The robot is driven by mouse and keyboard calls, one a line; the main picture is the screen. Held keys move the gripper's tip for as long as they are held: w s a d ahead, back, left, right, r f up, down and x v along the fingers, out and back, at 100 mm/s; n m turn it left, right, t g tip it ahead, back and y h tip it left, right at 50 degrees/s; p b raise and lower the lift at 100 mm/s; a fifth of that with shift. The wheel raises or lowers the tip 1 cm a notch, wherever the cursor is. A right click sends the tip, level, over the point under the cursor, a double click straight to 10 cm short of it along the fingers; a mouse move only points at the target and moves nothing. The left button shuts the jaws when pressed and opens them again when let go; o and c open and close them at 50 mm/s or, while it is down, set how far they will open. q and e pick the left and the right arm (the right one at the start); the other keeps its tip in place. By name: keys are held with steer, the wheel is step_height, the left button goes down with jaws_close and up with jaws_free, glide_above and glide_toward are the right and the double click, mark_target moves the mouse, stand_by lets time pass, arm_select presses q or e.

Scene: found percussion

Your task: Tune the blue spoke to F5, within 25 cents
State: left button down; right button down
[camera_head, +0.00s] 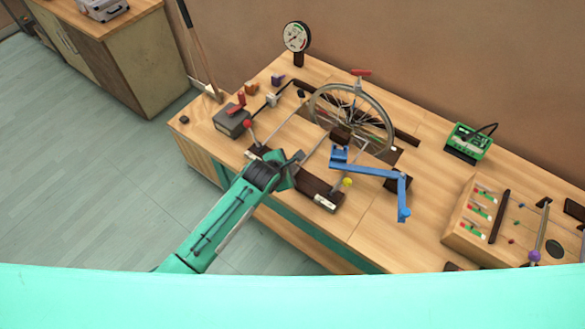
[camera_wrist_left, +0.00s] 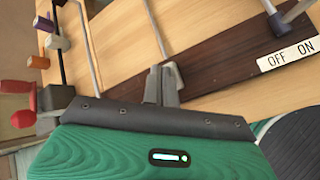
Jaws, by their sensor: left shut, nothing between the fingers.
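The spoked wheel (camera_head: 316,105) stands upright on the workbench, with a red-handled part at its top. I cannot pick out a blue spoke among its thin spokes. My left gripper (camera_head: 297,158) is to the left of and nearer than the wheel, over the dark wooden strip, apart from the wheel. It is shut and empty; in the left wrist view its fingers (camera_wrist_left: 163,80) are together in front of the dark strip (camera_wrist_left: 222,62). An OFF/ON label (camera_wrist_left: 289,53) is on the strip's right. My right gripper is not in view.
Levers with a red knob (camera_head: 250,125) and a yellow knob (camera_head: 347,182) stand near my gripper. A dial gauge (camera_head: 296,37) stands behind, a green box (camera_head: 467,145) at the right. Bare bench lies right of the blue arm.

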arm_select(q)
steer(key=shift+f, duration=0.5)
stand_by(0.6)
steer(key=shift+r+p, duration=1)
steer(key=shift+p, duration=0.05)
step_height(320, 180, up, 5)
steer(key=p, duration=0.5)
stand_by(1.4)
